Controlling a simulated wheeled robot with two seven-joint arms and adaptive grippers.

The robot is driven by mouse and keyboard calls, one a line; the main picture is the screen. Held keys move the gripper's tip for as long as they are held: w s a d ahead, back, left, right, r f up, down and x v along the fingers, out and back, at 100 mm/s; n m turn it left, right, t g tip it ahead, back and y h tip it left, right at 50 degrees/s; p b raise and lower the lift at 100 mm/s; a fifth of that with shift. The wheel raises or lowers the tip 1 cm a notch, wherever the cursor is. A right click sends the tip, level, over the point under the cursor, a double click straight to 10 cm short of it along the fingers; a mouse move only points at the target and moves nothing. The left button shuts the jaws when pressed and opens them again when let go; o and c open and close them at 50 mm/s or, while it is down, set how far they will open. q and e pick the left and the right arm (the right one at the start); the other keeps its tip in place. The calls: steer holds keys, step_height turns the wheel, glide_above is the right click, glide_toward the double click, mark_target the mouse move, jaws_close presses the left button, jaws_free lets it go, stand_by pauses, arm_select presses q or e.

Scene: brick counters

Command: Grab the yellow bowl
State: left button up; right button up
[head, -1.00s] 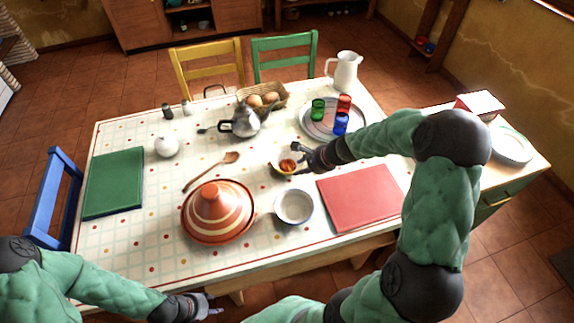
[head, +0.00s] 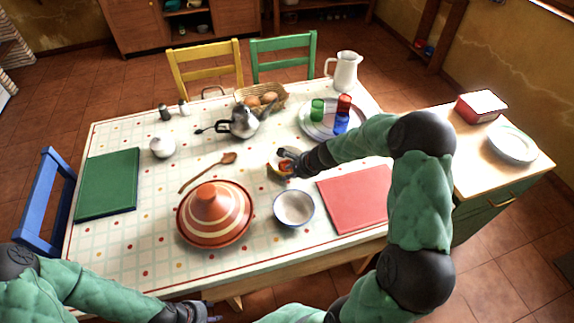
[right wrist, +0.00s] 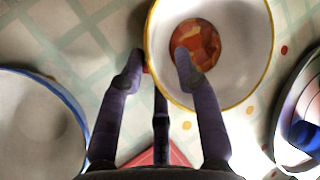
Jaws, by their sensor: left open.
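The yellow bowl has a white inside, a yellow rim and orange-red food in it. In the right wrist view the yellow bowl (right wrist: 240,65) fills the upper middle. In the head view the bowl (head: 274,174) is partly hidden behind my right gripper (head: 287,163). In the right wrist view my right gripper (right wrist: 157,68) is open, with one finger over the bowl's inside and the other outside its rim. The rim passes between the fingers; contact cannot be told. My left gripper (head: 208,312) is open and empty at the table's front edge, far from the bowl.
A blue-rimmed bowl (head: 293,209) stands close in front, beside the tagine (head: 215,216). A red board (head: 352,200) lies to the right. A plate (head: 313,126) with coloured cups stands behind. A wooden spoon (head: 209,170) lies to the left.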

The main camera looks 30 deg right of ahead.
jaws_close()
steer(key=shift+r, duration=0.15)
